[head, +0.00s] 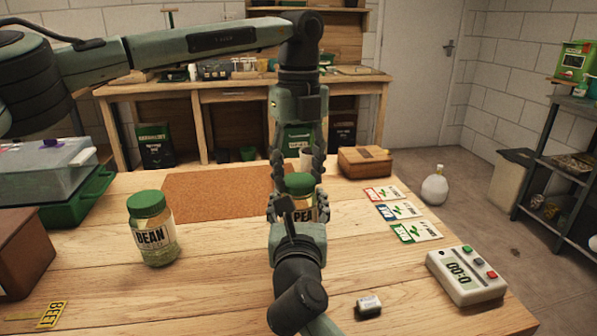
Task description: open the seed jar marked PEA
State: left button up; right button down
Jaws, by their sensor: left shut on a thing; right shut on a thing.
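The PEA jar (304,216) stands near the middle of the table, partly hidden by my grippers. Its green lid (300,182) sits on top of it. My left gripper (297,184) reaches down from above and is shut on the lid. My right gripper (298,208) comes from the near side and is shut on the jar's body, covering part of its label. A second jar (151,232), with a green lid and a label that seems to read BEAN, stands upright to the left, apart from both grippers.
A cork mat (215,193) lies behind the jars. Seed packets (402,210), a timer (466,276) and a small pale block (368,307) lie at right. A wooden box (365,161) is behind. A brown box (22,255) and a yellow BEET tag (50,314) are at left.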

aim_at(299, 180)
pick_arm(q)
jog(key=shift+r, duration=0.1)
jog(key=shift+r, duration=1)
jog(key=shift+r, duration=2)
pick_arm(e)
jog(key=shift+c, duration=2)
grip_release()
jog(key=s, duration=1.2)
